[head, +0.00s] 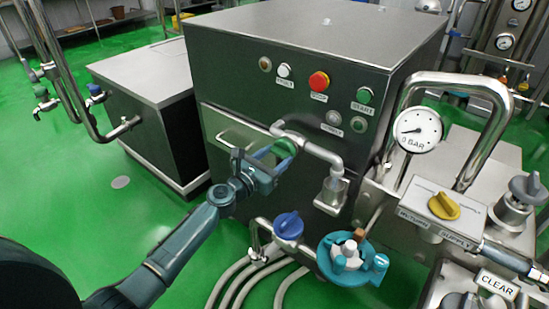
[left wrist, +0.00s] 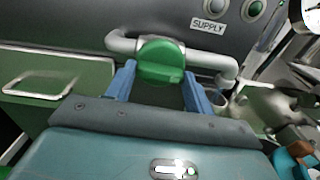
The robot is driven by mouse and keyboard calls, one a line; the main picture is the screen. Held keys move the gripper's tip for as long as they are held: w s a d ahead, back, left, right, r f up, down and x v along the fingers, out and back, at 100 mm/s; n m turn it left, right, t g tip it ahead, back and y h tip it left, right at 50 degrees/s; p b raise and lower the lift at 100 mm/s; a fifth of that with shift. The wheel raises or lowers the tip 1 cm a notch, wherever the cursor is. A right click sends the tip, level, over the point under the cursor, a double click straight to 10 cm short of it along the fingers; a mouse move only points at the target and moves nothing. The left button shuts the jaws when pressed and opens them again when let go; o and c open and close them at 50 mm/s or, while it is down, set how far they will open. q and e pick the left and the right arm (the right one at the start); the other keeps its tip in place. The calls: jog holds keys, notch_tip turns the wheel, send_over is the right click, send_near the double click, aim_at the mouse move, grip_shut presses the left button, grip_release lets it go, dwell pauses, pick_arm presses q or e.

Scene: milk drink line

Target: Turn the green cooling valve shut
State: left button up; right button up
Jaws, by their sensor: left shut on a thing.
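The green cooling valve (head: 284,147) is a round knob on a bent steel pipe at the front of the steel cabinet. My left gripper (head: 268,158) reaches up from the lower left and is shut on this knob. In the left wrist view the green knob (left wrist: 161,61) sits between the two blue fingers of the gripper (left wrist: 158,85), and its grip bar shows on its face. The fingertips are partly hidden beside the knob. My right gripper is in neither view.
A yellow valve (head: 443,206) and a pressure gauge (head: 418,130) are at right. A cabinet handle (head: 240,134) is close left of the gripper. Pale hoses (head: 243,280) run along the floor.

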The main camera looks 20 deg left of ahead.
pick_arm(q)
jog(key=m, duration=0.3)
jog(key=shift+f+b, duration=0.1)
jog(key=shift+b, duration=0.2)
jog(key=m+b, duration=0.1)
jog(key=m, duration=0.4)
jog(key=shift+b, duration=0.3)
jog(key=shift+m+b, duration=0.3)
jog(key=shift+m, duration=0.8)
jog(key=m, duration=0.2)
jog(key=shift+m+b, duration=0.4)
jog(key=shift+m, duration=1.1)
jog(key=shift+m+b, duration=0.35)
jog(key=shift+m, duration=0.65)
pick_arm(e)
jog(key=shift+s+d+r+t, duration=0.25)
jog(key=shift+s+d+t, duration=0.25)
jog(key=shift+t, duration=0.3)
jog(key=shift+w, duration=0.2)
